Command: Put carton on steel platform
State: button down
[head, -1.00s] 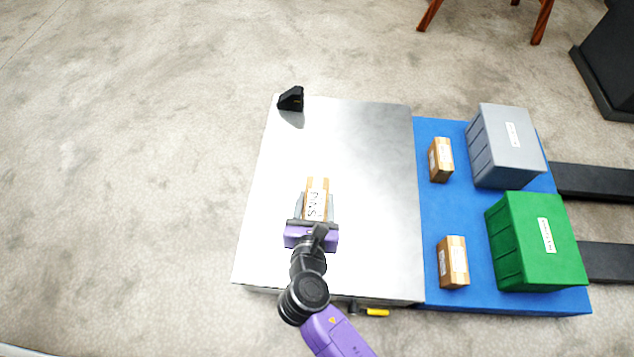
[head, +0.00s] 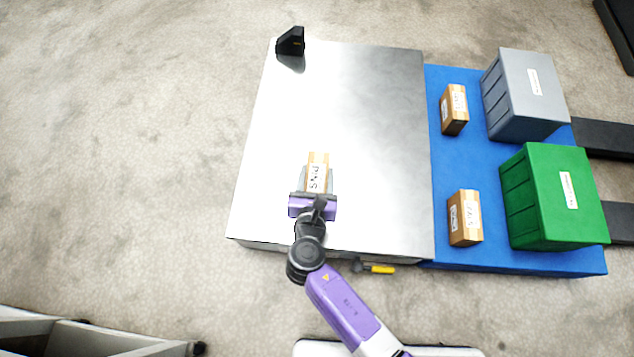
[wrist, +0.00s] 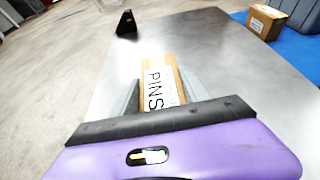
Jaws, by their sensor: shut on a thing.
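The carton (head: 318,170) is a small brown box with a white label. The carton is over the left-middle part of the steel platform (head: 370,110), a wide flat metal top. I cannot tell whether its underside touches the metal. The platform also fills the middle of the wrist view (wrist: 215,60).
A black wedge-shaped device (head: 291,42) stands at the platform's far left corner. To the right, a blue pallet (head: 455,165) holds two brown cartons (head: 454,108) (head: 465,218), a grey crate (head: 525,95) and a green crate (head: 550,195). A yellow handle (head: 380,269) sticks out at the front edge.

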jog(key=shift+f+b, duration=1.2)
jog(key=shift+f, duration=0.8)
jog(key=shift+f, duration=0.1)
jog(key=c, duration=0.6)
grip_release()
jog(key=shift+f, duration=0.1)
jog(key=shift+s+r, duration=0.1)
jog(key=shift+r, duration=0.15)
jog(key=p+v, duration=0.5)
jog(key=v, duration=0.7)
